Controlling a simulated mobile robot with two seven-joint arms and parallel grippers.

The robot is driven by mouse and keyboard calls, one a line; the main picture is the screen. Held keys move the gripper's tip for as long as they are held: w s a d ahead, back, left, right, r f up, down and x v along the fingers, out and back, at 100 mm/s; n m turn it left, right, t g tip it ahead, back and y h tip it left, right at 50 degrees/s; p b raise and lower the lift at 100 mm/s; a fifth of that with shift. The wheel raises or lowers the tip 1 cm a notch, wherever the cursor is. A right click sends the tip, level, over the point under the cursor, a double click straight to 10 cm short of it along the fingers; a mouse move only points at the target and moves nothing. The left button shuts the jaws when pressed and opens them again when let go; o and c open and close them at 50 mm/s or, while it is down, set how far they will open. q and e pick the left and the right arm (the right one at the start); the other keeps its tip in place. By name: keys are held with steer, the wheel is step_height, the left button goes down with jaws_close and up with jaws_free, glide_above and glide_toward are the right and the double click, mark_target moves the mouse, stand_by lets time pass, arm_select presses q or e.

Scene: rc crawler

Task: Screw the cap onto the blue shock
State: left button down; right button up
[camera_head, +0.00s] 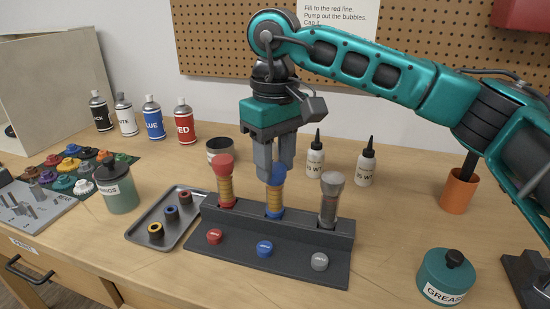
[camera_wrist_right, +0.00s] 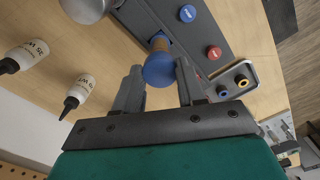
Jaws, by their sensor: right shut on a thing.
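The blue shock (camera_head: 275,205) stands upright in the middle slot of a dark rack (camera_head: 341,233), between a red shock (camera_head: 224,180) and a grey one (camera_head: 329,205). My right gripper (camera_head: 275,172) comes down from above, its fingers on either side of the shock's round blue top (camera_wrist_right: 159,70), shut on it. The fingers partly hide this top in the head view. A small blue cap (camera_head: 264,249) sits on the rack's front ledge, apart from the shock; it also shows in the wrist view (camera_wrist_right: 187,13). My left gripper is not in view.
A red cap (camera_head: 214,237) and a grey cap (camera_head: 319,261) flank the blue cap. A tray (camera_head: 189,233) with several rings lies left. Two white bottles (camera_head: 315,160) stand behind; an orange cup (camera_head: 458,192) and a grease tub (camera_head: 444,277) stand right.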

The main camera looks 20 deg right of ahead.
steer(key=m, duration=0.4)
steer(key=o, duration=1.2)
step_height(320, 180, up, 3)
steer(key=shift+f, duration=0.1)
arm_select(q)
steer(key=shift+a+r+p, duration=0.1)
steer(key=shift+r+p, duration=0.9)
arm_select(e)
steer(key=shift+r, duration=5.05)
